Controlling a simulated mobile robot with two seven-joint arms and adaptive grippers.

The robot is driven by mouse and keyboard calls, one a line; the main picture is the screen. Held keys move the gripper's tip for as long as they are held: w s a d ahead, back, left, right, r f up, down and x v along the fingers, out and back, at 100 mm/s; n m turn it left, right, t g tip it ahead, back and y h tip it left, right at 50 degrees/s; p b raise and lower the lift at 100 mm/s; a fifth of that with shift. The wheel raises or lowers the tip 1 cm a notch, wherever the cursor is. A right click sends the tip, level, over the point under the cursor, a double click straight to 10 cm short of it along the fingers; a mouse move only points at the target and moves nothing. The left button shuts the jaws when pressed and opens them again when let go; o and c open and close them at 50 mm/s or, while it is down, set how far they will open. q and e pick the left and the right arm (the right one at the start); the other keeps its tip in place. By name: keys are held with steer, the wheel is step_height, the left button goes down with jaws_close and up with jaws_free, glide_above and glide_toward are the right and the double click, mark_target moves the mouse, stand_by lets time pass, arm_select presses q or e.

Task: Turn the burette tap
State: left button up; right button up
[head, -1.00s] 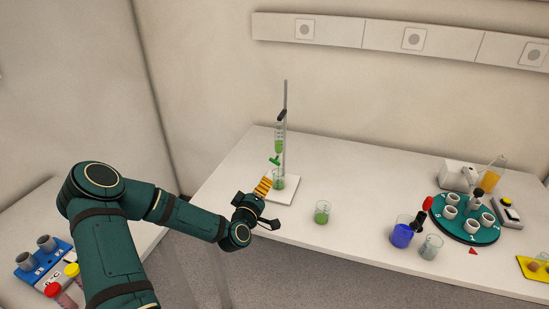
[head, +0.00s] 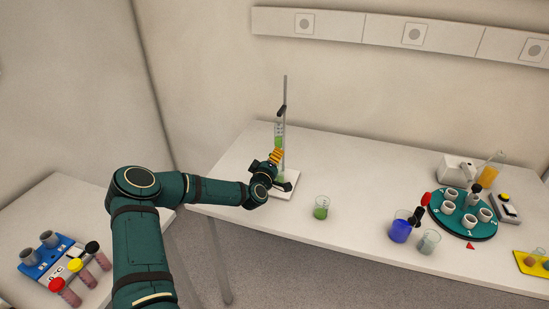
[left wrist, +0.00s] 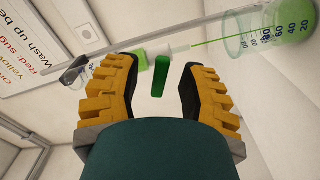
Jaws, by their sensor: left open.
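The burette (head: 279,133) with green liquid is clamped upright on a stand with a grey rod (head: 285,95) on the far left of the table. Its green tap (left wrist: 160,76) shows in the left wrist view between the two yellow ridged fingers of my left gripper (left wrist: 157,88). The fingers are open, with a gap on each side of the tap. In the head view my left gripper (head: 276,157) is at the burette's lower end and hides the tap. A beaker (left wrist: 265,35) with green liquid shows at the upper right of the wrist view, with a thin green stream running towards it. My right gripper is out of view.
A small beaker of green liquid (head: 321,208) stands right of the stand's white base (head: 291,178). Further right are a blue beaker (head: 401,228), a clear beaker (head: 428,243) and a green round rack (head: 463,229) with white cups. Bare tabletop lies between.

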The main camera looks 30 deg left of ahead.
arm_select(q)
steer(key=shift+w, duration=0.25)
jaws_close()
steer(key=n+b, duration=0.4)
steer(key=b, duration=0.2)
steer(key=shift+a+f, duration=0.1)
steer(key=shift+f, duration=0.05)
steer(key=shift+r+n+b, duration=0.2)
steer(key=shift+n+b, duration=0.2)
steer(key=shift+n, duration=0.3)
jaws_free()
